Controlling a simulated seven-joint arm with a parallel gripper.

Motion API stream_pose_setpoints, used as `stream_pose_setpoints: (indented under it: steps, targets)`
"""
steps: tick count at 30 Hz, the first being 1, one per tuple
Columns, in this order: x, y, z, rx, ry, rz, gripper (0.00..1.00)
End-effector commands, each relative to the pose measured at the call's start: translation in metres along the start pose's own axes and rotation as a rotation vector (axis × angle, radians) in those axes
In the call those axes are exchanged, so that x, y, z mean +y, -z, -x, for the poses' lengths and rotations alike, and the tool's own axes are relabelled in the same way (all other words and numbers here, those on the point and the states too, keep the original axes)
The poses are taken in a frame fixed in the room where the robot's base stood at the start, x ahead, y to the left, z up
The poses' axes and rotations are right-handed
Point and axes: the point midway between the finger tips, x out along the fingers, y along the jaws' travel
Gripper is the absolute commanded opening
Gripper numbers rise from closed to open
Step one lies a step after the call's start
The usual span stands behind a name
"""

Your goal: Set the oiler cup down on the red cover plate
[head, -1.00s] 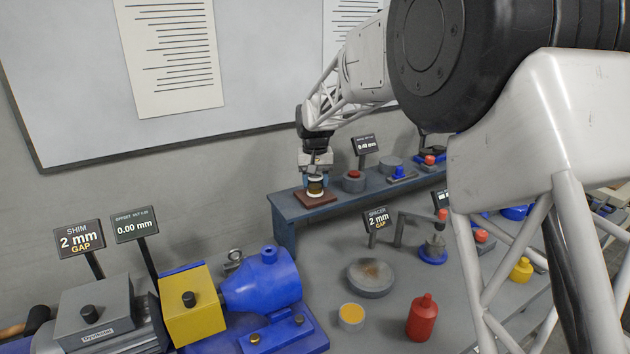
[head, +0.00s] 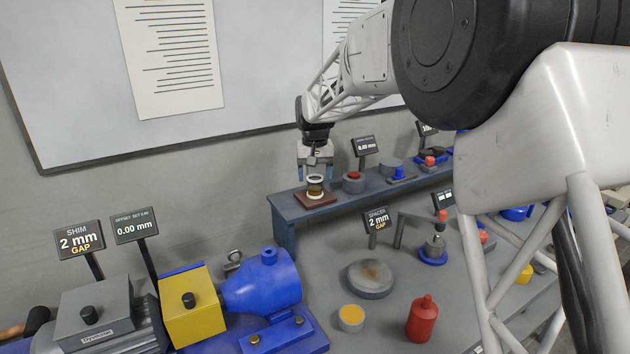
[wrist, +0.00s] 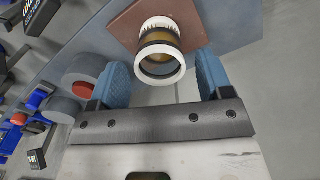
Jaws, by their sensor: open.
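The oiler cup (head: 315,186), amber with a white rim and a dark band, stands upright on the red cover plate (head: 327,200) at the left end of the raised shelf. In the wrist view the cup (wrist: 162,50) rests on the brownish-red plate (wrist: 118,31), its white ring facing the camera. My gripper (head: 315,168) is just above the cup in the head view. In the wrist view its blue fingers (wrist: 163,82) are spread apart, with clear space between them and the cup. Nothing is held.
On the shelf (head: 284,206), a grey part with a red top (head: 353,182) stands right of the plate, with a small sign (head: 365,146) behind. Below on the bench are a grey disc (head: 370,279), a yellow-topped cup (head: 351,318) and a red bottle (head: 421,319). The whiteboard wall is close behind.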

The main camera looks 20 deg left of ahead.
Motion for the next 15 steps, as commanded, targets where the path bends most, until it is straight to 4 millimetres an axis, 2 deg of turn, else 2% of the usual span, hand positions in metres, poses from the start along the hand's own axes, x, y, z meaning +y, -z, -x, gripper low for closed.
stream_pose_setpoints:
  steps: [9, 15]
  targets:
    - [0.0, 0.0, 0.052, 0.003, 0.0, 0.0, 0.73]
    - [0.0, 0.0, 0.078, 0.001, 0.0, 0.0, 0.73]
